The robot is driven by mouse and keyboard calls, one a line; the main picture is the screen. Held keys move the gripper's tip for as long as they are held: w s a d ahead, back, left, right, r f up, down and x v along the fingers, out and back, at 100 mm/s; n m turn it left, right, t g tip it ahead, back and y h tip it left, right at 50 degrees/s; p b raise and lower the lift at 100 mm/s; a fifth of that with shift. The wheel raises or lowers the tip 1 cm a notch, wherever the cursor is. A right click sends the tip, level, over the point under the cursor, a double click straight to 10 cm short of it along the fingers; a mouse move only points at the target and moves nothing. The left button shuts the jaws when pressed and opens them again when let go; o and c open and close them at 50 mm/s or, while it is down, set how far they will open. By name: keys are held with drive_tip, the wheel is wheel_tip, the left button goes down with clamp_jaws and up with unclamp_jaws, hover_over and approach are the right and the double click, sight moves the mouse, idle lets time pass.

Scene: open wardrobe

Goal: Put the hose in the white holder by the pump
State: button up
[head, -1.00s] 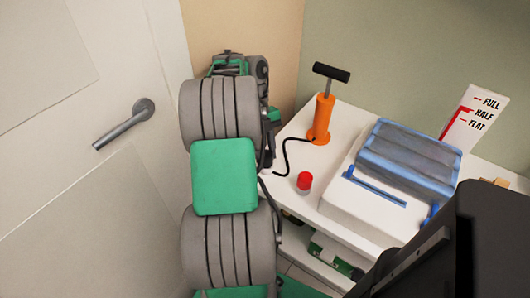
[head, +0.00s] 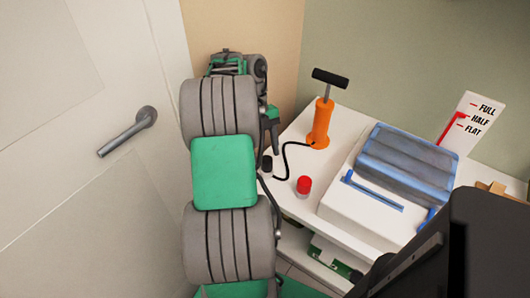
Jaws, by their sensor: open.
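The orange pump (head: 320,125) with a black T-handle stands upright on the white table. Its thin black hose (head: 287,160) runs from the pump's base, bends, and leads to the left edge of the table. A short dark piece (head: 266,165) stands there, with a light part just below it; I cannot tell whether this is the hose end seated in the white holder. My arm hides part of this spot. My gripper (head: 271,136) is open, just above and apart from the dark piece; its fingers show only partly.
A red-capped cylinder (head: 304,186) stands close to the hose. A white box with a blue bag (head: 410,165) fills the table's middle. A FULL/HALF/FLAT gauge card (head: 470,125) is behind it. A door with a handle (head: 130,132) is at the left. A dark panel blocks the lower right.

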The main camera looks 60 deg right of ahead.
drive_tip(key=p+v, duration=0.3)
drive_tip(key=v, duration=0.2)
drive_tip(key=shift+r+p, duration=0.1)
drive_tip(key=shift+p, duration=0.2)
